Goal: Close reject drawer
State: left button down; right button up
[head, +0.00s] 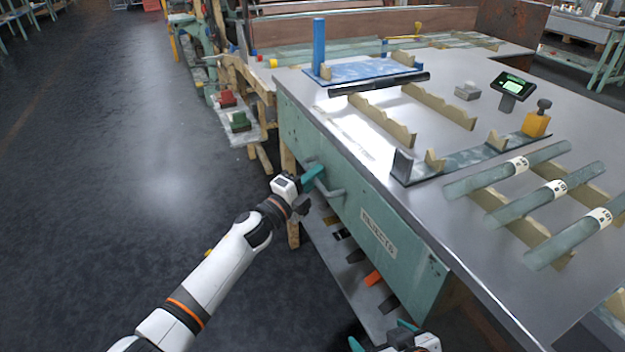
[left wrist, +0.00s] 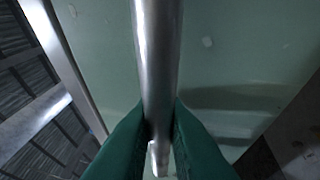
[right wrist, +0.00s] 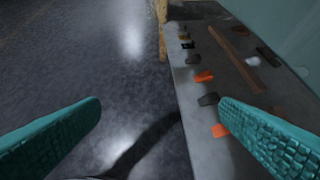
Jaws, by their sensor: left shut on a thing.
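The reject drawer has a pale green front (head: 405,258) with a white label (head: 378,234), under the metal bench top. I see no drawer interior in the head view, and cannot tell how far it stands out. Its grey bar handle (head: 335,193) also shows as a shiny metal bar in the left wrist view (left wrist: 157,60). My left gripper (head: 314,176) is shut on this handle, its green fingers on either side of the bar. My right gripper (right wrist: 160,130) is open and empty. It shows at the bottom edge of the head view (head: 385,338).
The bench top (head: 440,228) carries glass tubes (head: 545,200) on wooden rests near its front right. A low shelf (right wrist: 205,135) below holds several small orange and black pieces. The dark floor (head: 130,150) left of the bench is clear.

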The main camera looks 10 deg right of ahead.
pick_arm(q)
jog(key=shift+d+r, duration=0.1)
jog(key=shift+r, duration=0.1)
pick_arm(e)
jog(key=w+r+t, duration=0.1)
jog(key=r, duration=0.1)
jog(key=w+a+r+t, duration=0.1)
jog(key=w+r, duration=0.1)
jog(key=w+a+r+t+y, duration=0.1)
jog(key=r, duration=0.2)
jog(key=shift+w+a+n+t, duration=0.25)
jog(key=shift+w+n+t, duration=0.05)
jog(key=c, duration=0.8)
pick_arm(q)
jog(key=shift+w, duration=0.15)
jog(key=c, duration=1.5)
grip_release()
jog(key=shift+o, duration=0.2)
jog(key=shift+f, duration=0.15)
pick_arm(e)
jog(key=shift+o, duration=0.2)
jog(key=shift+s+d+f, duration=0.15)
jog(key=shift+d+f, duration=0.15)
pick_arm(q)
jog(key=shift+f, duration=0.1)
pick_arm(e)
jog(key=shift+s, duration=0.1)
